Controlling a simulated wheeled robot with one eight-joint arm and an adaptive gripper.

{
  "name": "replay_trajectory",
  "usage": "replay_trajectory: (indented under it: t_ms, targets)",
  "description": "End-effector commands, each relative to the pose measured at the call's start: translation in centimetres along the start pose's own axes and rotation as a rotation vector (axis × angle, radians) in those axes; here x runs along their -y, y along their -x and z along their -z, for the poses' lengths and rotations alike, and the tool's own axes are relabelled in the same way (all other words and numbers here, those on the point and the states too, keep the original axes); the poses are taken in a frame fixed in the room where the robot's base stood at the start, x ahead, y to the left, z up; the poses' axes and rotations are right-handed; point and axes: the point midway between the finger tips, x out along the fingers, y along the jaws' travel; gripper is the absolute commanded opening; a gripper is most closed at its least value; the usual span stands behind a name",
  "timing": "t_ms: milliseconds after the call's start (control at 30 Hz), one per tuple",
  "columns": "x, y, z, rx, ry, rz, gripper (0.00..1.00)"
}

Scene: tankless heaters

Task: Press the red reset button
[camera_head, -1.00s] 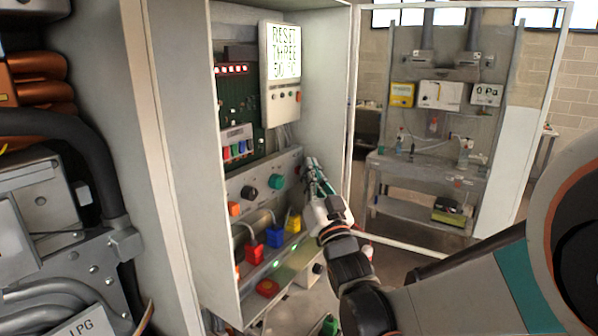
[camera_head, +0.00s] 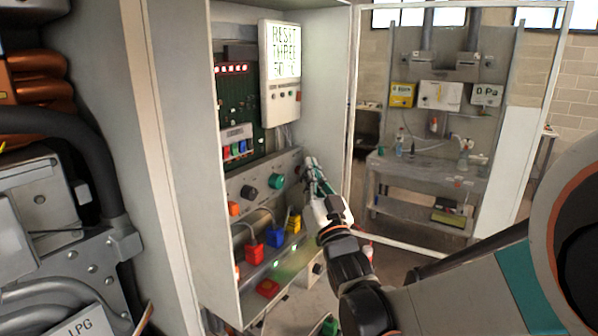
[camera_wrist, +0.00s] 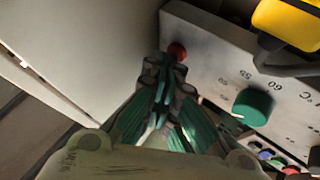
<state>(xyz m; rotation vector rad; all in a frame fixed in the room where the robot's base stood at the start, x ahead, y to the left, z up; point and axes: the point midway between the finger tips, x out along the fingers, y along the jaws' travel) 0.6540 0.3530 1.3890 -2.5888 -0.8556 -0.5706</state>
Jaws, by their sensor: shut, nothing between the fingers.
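The red button (camera_wrist: 177,51) sits near the end of a pale control panel (camera_wrist: 210,60) in the wrist view, beside a green knob (camera_wrist: 253,106). My gripper (camera_wrist: 165,68) is shut and empty, its fingertips right at the red button and partly covering it. I cannot tell whether they touch it. In the head view my gripper (camera_head: 312,168) is at the right end of the panel (camera_head: 235,187), right of the green knob (camera_head: 277,181). The red button there is hidden or too small to make out.
The cabinet's side wall (camera_head: 325,90) is close beside my gripper. Above hangs a display box (camera_head: 280,65) reading "RESET THREE 50 °C". Below the panel are red (camera_head: 254,252), blue (camera_head: 275,237) and yellow (camera_head: 294,223) parts. The open door frame (camera_head: 354,130) stands to the right.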

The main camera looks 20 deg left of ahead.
Motion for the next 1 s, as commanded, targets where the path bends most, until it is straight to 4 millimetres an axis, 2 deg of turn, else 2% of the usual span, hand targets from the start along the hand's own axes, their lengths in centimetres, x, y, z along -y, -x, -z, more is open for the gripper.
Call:
replay_trajectory:
  t_ms: [200, 567, 1000]
  targets:
    - [-0.6, 0.8, 0.5, 0.000, 0.001, 0.000, 0.00]
    - [-0.7, 0.9, 0.6, 0.000, 0.001, -0.001, 0.00]
    - [-2.6, 3.5, 2.5, 0.000, 0.002, -0.001, 0.00]
